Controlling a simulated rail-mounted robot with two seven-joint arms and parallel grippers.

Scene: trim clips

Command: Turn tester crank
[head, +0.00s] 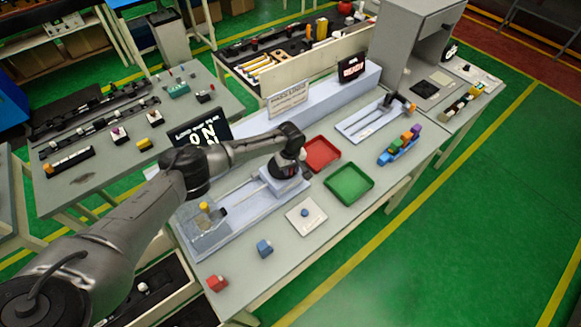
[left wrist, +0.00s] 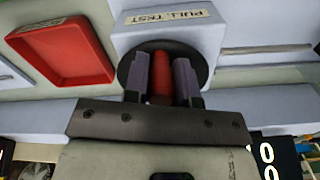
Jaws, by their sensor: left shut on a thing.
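The tester is a pale block (head: 283,187) on a long pale fixture in the head view. In the left wrist view the same block (left wrist: 205,38) carries a PULL TEST label and a dark round disc (left wrist: 204,62). A red crank handle (left wrist: 161,88) stands out from the disc. My left gripper (left wrist: 162,68) is shut on this red handle, one finger on each side. In the head view my left gripper (head: 286,168) is at the block, and my own wrist hides most of the disc and handle. My right gripper is not in view.
A red tray (head: 320,154) and a green tray (head: 349,185) lie close right of the tester. A white plate (head: 306,216) with a blue knob, a blue block (head: 264,248) and a red block (head: 217,283) lie nearer. A display (head: 201,131) stands behind my arm.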

